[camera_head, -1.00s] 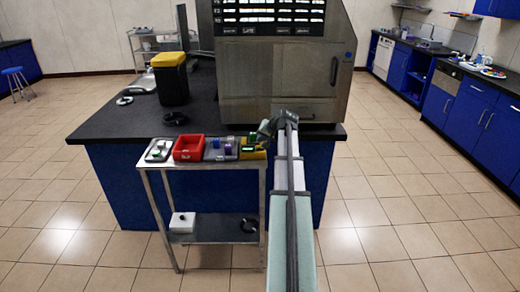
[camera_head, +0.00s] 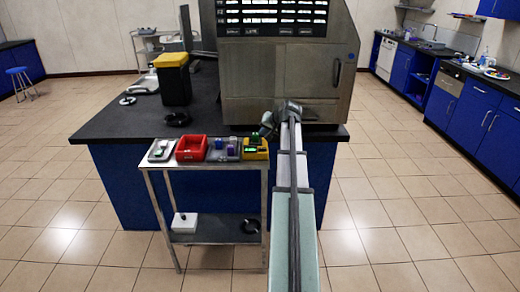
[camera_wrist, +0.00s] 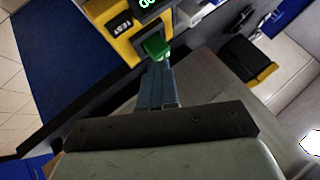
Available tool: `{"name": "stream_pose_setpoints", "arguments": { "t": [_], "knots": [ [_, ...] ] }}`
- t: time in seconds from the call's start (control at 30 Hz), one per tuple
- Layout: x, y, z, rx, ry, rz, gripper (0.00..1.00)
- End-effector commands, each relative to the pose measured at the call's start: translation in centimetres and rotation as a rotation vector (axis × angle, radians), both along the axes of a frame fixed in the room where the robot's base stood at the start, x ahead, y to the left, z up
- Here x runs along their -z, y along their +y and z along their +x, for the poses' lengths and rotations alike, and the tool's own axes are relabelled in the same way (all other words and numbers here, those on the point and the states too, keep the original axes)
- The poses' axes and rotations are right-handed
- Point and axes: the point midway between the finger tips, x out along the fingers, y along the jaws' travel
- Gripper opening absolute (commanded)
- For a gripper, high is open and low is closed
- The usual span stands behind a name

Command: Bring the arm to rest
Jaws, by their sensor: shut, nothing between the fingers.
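My arm (camera_head: 291,200) reaches forward from the bottom of the head view, with its wrist bent down to the left at the far end. My gripper (camera_head: 262,138) hangs above the right end of the small steel trolley, close to the yellow device (camera_head: 255,149). In the wrist view my gripper (camera_wrist: 163,68) has its fingers together and empty. Just beyond the fingertips is a green block-like part (camera_wrist: 155,47), by the yellow device (camera_wrist: 108,32) with a TEST label and a lit display. I cannot tell whether the fingertips touch the green part.
The steel trolley (camera_head: 160,204) also bears a red bin (camera_head: 191,148), a grey rack (camera_head: 224,150) and a small tray (camera_head: 160,150). Behind it stands a dark-topped blue bench (camera_head: 120,122) with a large steel machine (camera_head: 284,80) and a yellow-lidded bin (camera_head: 172,80). Open floor lies right.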

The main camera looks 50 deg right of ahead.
Motion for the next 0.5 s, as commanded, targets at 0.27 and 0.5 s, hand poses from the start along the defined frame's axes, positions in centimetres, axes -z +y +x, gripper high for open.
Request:
{"name": "stream_pose_setpoints", "arguments": {
  "t": [0.27,0.5],
  "knots": [
    [0.0,0.0,0.0,-0.001,0.001,0.001,0.0],
    [1.3,0.1,-1.9,0.002,0.091,-0.038,0.0]
  ]
}}
